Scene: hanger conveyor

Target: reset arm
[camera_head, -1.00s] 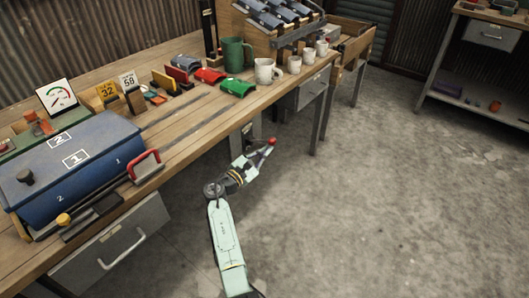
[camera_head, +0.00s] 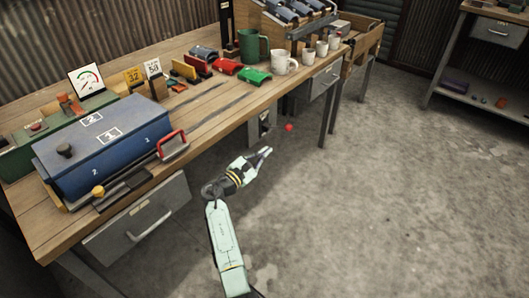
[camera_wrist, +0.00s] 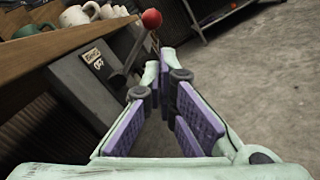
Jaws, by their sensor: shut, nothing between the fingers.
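My gripper (camera_head: 266,152) is pale green with dark joints and reaches out low over the floor, in front of the workbench. In the wrist view its two purple-padded fingers (camera_wrist: 159,66) come together at the tips, with nothing between them. A red ball knob (camera_head: 289,127) stands beyond the fingertips, apart from them. In the wrist view the knob (camera_wrist: 151,18) tops a metal lever beside a grey labelled box (camera_wrist: 88,72) under the bench edge.
The wooden workbench (camera_head: 215,118) runs along the left and back. It carries a blue lidded box (camera_head: 105,140) with a red handle, a green mug (camera_head: 252,45), several pale mugs and coloured curved pieces. A drawer (camera_head: 140,222) hangs below. The concrete floor at right is clear.

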